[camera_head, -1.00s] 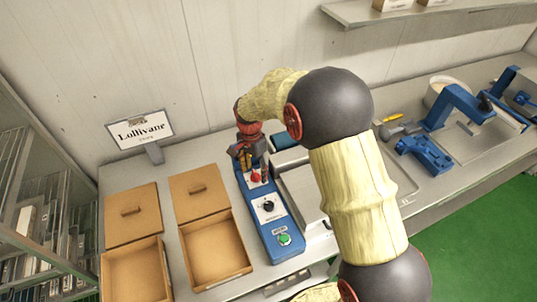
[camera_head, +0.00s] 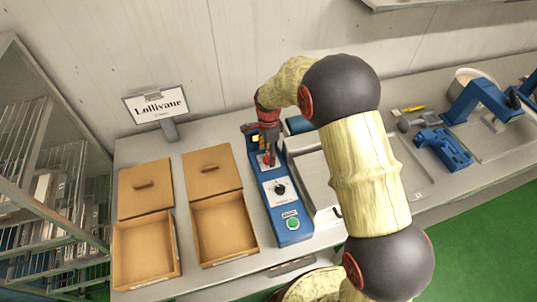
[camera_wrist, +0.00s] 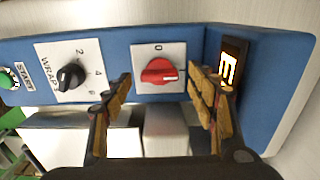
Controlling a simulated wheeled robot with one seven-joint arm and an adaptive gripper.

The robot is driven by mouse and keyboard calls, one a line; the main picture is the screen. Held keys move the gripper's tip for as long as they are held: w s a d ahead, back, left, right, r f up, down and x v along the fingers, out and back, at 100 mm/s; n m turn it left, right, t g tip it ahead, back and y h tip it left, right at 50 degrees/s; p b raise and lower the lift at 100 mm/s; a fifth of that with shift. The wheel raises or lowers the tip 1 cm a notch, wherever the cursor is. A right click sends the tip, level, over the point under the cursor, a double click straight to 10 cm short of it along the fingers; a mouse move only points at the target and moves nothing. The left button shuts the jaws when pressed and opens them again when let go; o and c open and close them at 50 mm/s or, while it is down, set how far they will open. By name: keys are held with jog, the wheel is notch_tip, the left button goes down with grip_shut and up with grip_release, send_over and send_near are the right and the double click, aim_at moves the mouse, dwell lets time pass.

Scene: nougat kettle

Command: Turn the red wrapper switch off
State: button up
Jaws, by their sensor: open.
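The red wrapper switch (camera_wrist: 159,71) is a red rotary knob on a white plate marked 0, on a blue control panel (camera_wrist: 120,40). In the wrist view its grip bar lies across the picture, with the 0 mark above it. My gripper (camera_wrist: 158,105) is open, one finger on each side of the knob in that view and apart from it. In the head view my gripper (camera_head: 268,152) is over the far part of the panel and covers much of the red switch.
The panel also has a black WRAPS dial (camera_wrist: 71,76), a green START button (camera_head: 293,223) and a lit display (camera_wrist: 228,68). Cardboard boxes (camera_head: 223,229) stand left of the panel. A metal tray (camera_head: 318,180) lies right of it. A Lollivane sign (camera_head: 156,106) stands behind.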

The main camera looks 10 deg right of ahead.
jog(key=shift+f, duration=0.45)
jog(key=shift+c, duration=0.3)
jog(key=c, duration=1.1)
